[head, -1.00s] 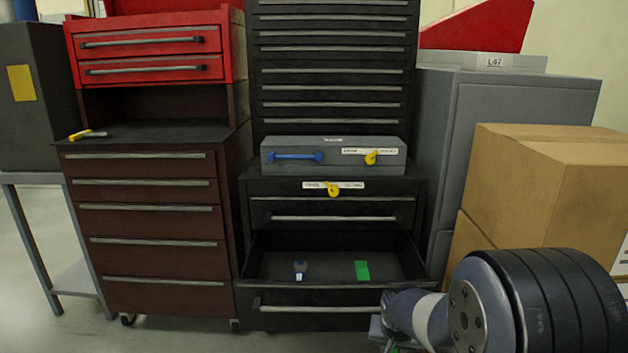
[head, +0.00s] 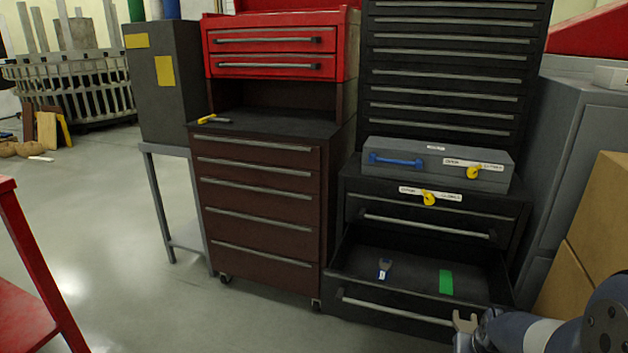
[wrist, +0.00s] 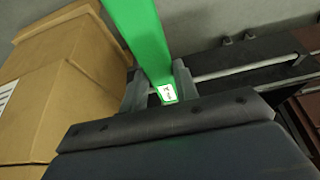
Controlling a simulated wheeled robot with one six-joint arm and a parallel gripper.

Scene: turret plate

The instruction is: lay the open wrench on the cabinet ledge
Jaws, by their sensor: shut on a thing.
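My gripper (wrist: 165,90) is shut on a green handle (wrist: 143,40) with a small white label, seen in the wrist view. The rest of the tool is hidden there. The dark ledge (head: 270,124) of the brown cabinet lies up and to the left, well apart from my gripper. A yellow-handled tool (head: 212,119) lies at its left end.
The black cabinet's open drawer (head: 415,275) holds a blue-handled wrench (head: 384,268) and a green strip (head: 446,282). A grey case (head: 437,165) sits above it. Cardboard boxes (head: 590,240) stand right. Floor (head: 130,250) is clear at left, beside a red table (head: 25,290).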

